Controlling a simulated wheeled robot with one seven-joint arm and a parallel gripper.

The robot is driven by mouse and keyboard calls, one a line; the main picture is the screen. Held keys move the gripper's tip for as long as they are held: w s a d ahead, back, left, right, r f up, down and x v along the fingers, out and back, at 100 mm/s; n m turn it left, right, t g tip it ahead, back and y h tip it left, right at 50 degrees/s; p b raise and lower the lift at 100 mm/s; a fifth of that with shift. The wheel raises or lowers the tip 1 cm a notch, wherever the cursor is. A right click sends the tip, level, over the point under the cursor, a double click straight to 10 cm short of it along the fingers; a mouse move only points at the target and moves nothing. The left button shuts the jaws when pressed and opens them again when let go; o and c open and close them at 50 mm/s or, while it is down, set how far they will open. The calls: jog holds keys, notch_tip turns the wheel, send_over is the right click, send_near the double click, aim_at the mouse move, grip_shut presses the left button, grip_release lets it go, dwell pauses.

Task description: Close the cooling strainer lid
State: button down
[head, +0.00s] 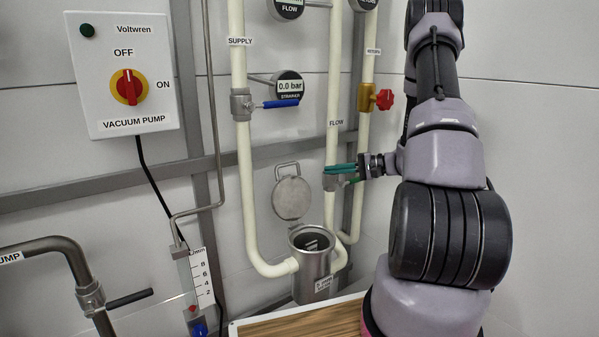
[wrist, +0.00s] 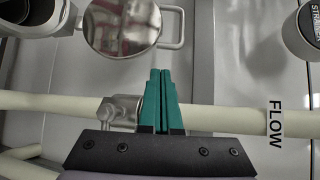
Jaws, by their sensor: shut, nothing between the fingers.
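The cooling strainer (head: 314,268) is a metal cylinder low on the wall, with its round mouth uncovered. Its round metal lid (head: 292,199) stands open, upright above and behind the mouth, with a wire handle (head: 287,166) at the top. In the wrist view the lid (wrist: 122,24) is at the top, its handle (wrist: 172,28) to the right, and part of the strainer (wrist: 35,14) is at the top left. My gripper (head: 325,169) has green fingers pressed together and empty. It is right of the lid, apart from it. The fingertips (wrist: 160,71) point toward the lid's handle side.
A metal fitting (wrist: 112,112) on the cream flow pipe (head: 333,95) is close by my fingers. A blue-handled valve (head: 280,103) and the strainer gauge (head: 290,86) are above. A red-handled valve (head: 384,99) is near my arm. A wooden-topped surface (head: 300,322) lies below.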

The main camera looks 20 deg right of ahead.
jog(key=x, duration=1)
jog(key=shift+s+d, duration=0.1)
jog(key=shift+d, duration=0.05)
